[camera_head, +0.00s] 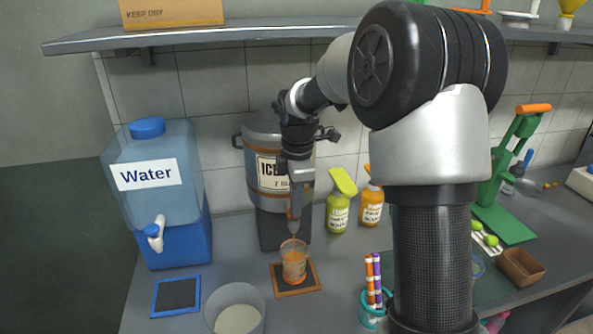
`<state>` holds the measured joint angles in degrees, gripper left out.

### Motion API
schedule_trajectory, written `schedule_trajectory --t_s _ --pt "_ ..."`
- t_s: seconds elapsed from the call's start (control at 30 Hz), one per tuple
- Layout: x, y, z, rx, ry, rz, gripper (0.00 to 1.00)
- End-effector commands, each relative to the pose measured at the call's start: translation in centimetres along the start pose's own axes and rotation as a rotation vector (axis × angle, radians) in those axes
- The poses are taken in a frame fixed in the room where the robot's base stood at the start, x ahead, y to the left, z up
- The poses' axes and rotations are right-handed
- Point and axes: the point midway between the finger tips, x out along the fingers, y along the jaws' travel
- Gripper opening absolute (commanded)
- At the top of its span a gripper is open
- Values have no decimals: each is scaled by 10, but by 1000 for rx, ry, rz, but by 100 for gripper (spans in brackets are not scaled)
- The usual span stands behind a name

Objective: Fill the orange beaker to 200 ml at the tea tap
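The orange beaker (294,264) is a clear cup with orange-brown liquid in its lower part. It stands on an orange-edged dark mat (311,281) on the counter. The tea dispenser (262,140) is a grey metal drum with a partly hidden label starting "ICE". It rests on a dark stand behind the beaker. The tea tap (293,226) is above the beaker, and a thin brownish stream appears to run from it into the beaker. My gripper (296,205) points down at the tap in front of the drum. It covers the tap handle, and its finger gap is unclear. The beaker's marks are too small to read.
A blue water dispenser (154,180) stands left, with a blue-edged mat (176,295) before it. A clear bowl (236,309) sits front-left. Green (338,213) and orange (371,206) bottles stand right of the drum. A teal cup of markers (371,308) is near my arm.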

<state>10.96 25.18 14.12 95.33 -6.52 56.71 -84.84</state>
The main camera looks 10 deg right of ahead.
Motion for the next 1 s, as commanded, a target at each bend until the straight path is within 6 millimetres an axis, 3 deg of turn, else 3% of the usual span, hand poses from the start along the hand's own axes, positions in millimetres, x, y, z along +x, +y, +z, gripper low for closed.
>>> schedule_trajectory --t_s 0.4,0.6,0.8,1.0 --pt "-104 0 0 1 0 15 0" --pt "-144 0 -1 0 0 18 0" --pt "-164 -1 -1 -1 0 19 0" --pt "-168 -1 -1 -1 0 18 0"
